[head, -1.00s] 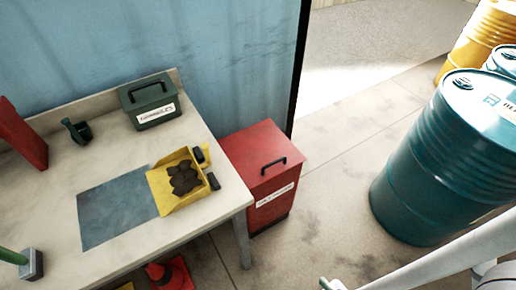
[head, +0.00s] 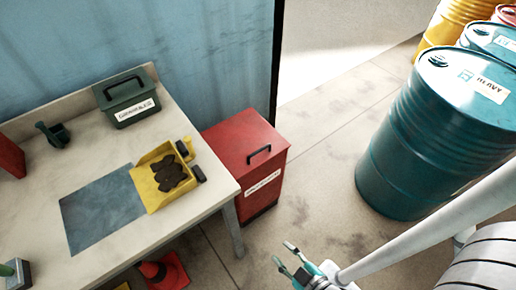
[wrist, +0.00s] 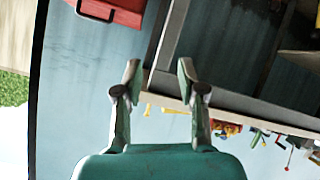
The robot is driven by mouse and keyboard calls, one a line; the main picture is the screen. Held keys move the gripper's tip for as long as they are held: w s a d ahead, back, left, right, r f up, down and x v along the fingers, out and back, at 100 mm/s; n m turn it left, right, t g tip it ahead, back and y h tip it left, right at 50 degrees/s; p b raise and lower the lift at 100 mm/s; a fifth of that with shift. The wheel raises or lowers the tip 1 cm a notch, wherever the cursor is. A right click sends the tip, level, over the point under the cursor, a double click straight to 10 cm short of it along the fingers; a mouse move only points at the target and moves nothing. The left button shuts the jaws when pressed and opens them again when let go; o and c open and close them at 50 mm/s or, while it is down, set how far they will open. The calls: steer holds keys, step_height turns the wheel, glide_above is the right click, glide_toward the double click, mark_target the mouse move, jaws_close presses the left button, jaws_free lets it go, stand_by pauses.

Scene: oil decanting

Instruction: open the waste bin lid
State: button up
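The waste bin (head: 243,172) is a red box with a black bar handle (head: 259,153) on its flat, closed lid (head: 238,139) and a white label on its front. It stands on the floor just right of the workbench. My gripper (head: 284,254) is at the bottom of the head view, in front and to the right of the bin and apart from it. In the wrist view my gripper (wrist: 159,72) has its two fingers spread with nothing between them. A red surface with a handle, apparently the bin (wrist: 128,17), shows at the top left there, partly cut off.
The workbench (head: 100,159) holds a yellow tray (head: 150,196) with dark lumps, a green box (head: 126,97) and a blue-grey mat (head: 100,208). Teal drums (head: 430,140) stand at the right. Floor right of the bin is clear.

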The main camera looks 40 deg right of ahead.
steer(key=w+d+f+n+g, duration=0.35)
steer(key=w+f, duration=0.45)
steer(key=w, duration=0.3)
steer(key=n+g, duration=0.7)
steer(key=n, duration=0.4)
glide_toward(258, 151)
steer(key=shift+m+t+y, duration=0.25)
steer(key=shift+y, duration=0.15)
steer(key=f, duration=0.2)
steer(key=w+f, duration=0.1)
steer(key=f, duration=0.2)
steer(key=d+f, duration=0.1)
steer(key=f, duration=0.2)
steer(key=shift+w+f, duration=0.15)
steer(key=shift+f, duration=0.05)
jaws_close()
